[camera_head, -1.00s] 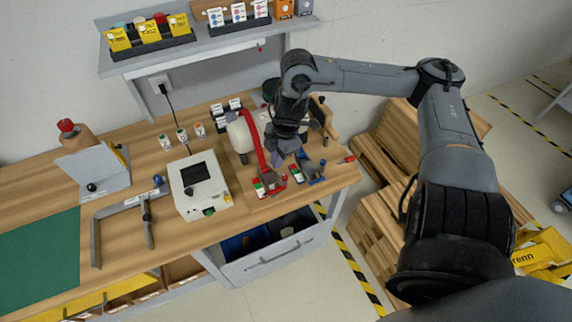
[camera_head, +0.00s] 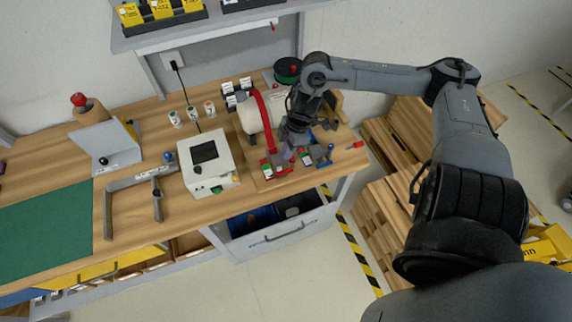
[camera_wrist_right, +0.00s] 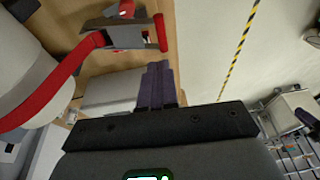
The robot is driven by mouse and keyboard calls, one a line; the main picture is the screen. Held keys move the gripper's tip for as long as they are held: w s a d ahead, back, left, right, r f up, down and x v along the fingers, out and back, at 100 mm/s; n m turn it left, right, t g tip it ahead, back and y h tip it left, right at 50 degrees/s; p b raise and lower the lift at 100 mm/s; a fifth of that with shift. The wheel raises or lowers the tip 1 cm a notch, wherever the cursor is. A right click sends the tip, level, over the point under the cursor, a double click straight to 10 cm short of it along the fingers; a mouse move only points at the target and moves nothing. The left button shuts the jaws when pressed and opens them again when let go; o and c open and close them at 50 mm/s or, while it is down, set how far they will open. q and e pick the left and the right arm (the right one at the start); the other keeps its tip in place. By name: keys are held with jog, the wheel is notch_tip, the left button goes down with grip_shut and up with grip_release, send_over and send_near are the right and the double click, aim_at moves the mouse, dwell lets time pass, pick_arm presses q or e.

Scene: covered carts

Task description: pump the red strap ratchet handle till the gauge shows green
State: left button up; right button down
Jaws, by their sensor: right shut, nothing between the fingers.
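The red strap (camera_head: 264,112) runs over a white cylinder (camera_head: 247,117) down to its red ratchet (camera_head: 268,169) near the bench's front edge. In the right wrist view the red strap (camera_wrist_right: 52,96) leads to the ratchet, and its red handle (camera_wrist_right: 160,32) stands beyond my fingers. A small gauge block (camera_head: 277,160) sits by the ratchet; its reading is too small to tell. My right gripper (camera_head: 291,154) is shut and empty, just right of the red ratchet; its purple-grey fingers (camera_wrist_right: 157,82) appear apart from the handle. My left gripper is not in view.
A white box with a dark screen (camera_head: 207,165) is at left. An open drawer (camera_head: 279,231) juts below. Wooden pallets (camera_head: 390,210) lie at right.

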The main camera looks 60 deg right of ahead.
aim_at(283, 171)
jog(key=shift+s+d+x, duration=0.1)
jog(key=shift+s+x, duration=0.05)
jog(key=shift+x, duration=0.75)
jog(key=shift+s+d+x, duration=0.1)
jog(key=shift+s+x, duration=0.05)
jog(key=shift+x, duration=0.8)
jog(key=shift+s+d+x, duration=0.1)
jog(key=shift+s+x, duration=0.1)
jog(key=shift+x, duration=0.7)
jog(key=shift+f, duration=0.15)
jog(key=shift+s+a+f, duration=0.1)
jog(key=shift+a, duration=0.05)
jog(key=shift+t+h, duration=0.4)
jog(key=f+p, duration=0.1)
jog(key=s+a+f+p, duration=0.1)
jog(key=f+p, duration=0.1)
jog(key=f, duration=0.1)
jog(key=shift+s+a, duration=0.15)
jog(key=shift+r, duration=0.1)
